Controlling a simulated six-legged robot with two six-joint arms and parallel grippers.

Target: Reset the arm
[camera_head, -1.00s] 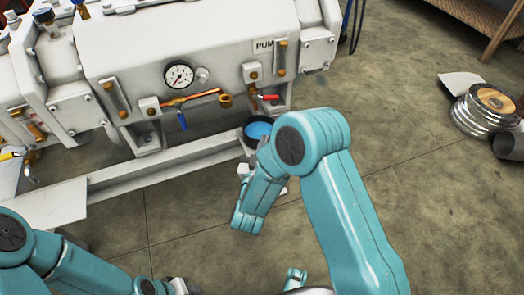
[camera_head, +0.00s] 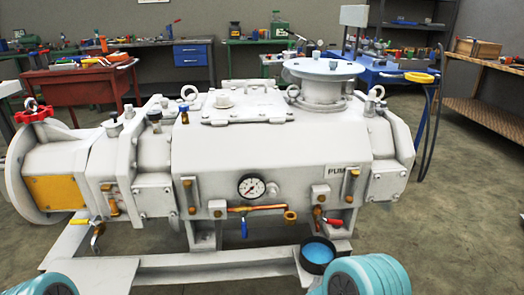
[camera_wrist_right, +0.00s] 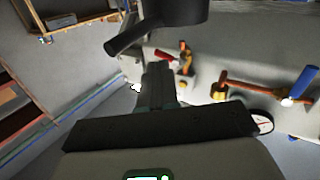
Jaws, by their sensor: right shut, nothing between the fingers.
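My right gripper (camera_wrist_right: 158,84) shows in the right wrist view, with its dark fingers shut and empty. Behind it is the pump front, seen roughly upside down. A dark pan with a handle (camera_wrist_right: 180,12) is at the top of that view, apart from the fingers as far as I can tell. In the head view, my right arm (camera_head: 365,276) shows only as a teal joint at the bottom edge, and its gripper is out of frame. My left arm (camera_head: 40,287) is a teal joint at the bottom left; its gripper is not in view.
A white pump (camera_head: 270,150) on a base frame fills the middle. A black pan with blue liquid (camera_head: 318,254) sits by its front right, close to my right arm. The red handle (camera_head: 333,222) and blue handle (camera_head: 244,229) stick out in front. Workbenches stand behind.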

